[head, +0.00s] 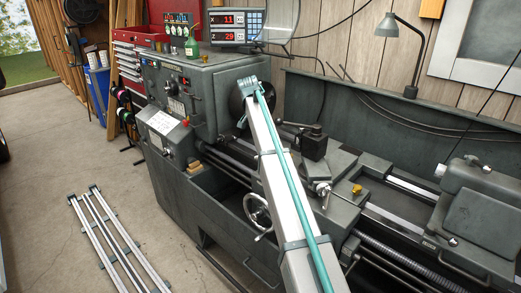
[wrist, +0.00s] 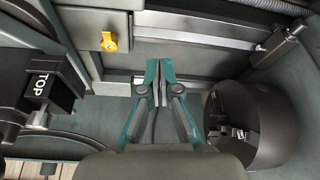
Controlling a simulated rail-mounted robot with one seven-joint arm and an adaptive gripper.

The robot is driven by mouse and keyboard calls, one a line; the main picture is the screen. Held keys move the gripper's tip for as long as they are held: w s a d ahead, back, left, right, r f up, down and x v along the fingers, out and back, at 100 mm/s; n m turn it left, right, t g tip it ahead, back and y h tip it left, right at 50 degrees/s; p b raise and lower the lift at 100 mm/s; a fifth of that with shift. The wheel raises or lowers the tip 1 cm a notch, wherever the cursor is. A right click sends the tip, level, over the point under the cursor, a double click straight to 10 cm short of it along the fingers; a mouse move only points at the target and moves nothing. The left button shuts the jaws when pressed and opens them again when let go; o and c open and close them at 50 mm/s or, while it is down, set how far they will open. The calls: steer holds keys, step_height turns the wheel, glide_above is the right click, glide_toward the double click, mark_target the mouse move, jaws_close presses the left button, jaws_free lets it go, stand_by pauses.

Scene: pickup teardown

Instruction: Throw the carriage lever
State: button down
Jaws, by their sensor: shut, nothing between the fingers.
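In the head view the lathe carriage (head: 340,215) sits on the bed right of my arm, with a bright handle (head: 322,188) on its slide and dark levers (head: 350,250) low on its front. I cannot tell which of these is the carriage lever. In the wrist view my gripper (wrist: 158,85) is shut and empty, its teal fingers together above the dark lathe bed. A yellow knob or lever (wrist: 108,42) stands left of and beyond the fingertips, apart from them.
In the wrist view a round dark chuck (wrist: 255,125) is close on the right, and a block marked TOP (wrist: 42,85) is on the left. The head view shows a handwheel (head: 257,212), the tailstock (head: 480,205), a lamp (head: 413,50) and rails on the floor (head: 112,240).

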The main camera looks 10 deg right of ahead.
step_height(320, 180, down, 10)
steer(key=p, duration=0.5)
steer(key=shift+s+a, duration=0.15)
steer(key=shift+s, duration=0.05)
steer(key=shift+f, duration=0.1)
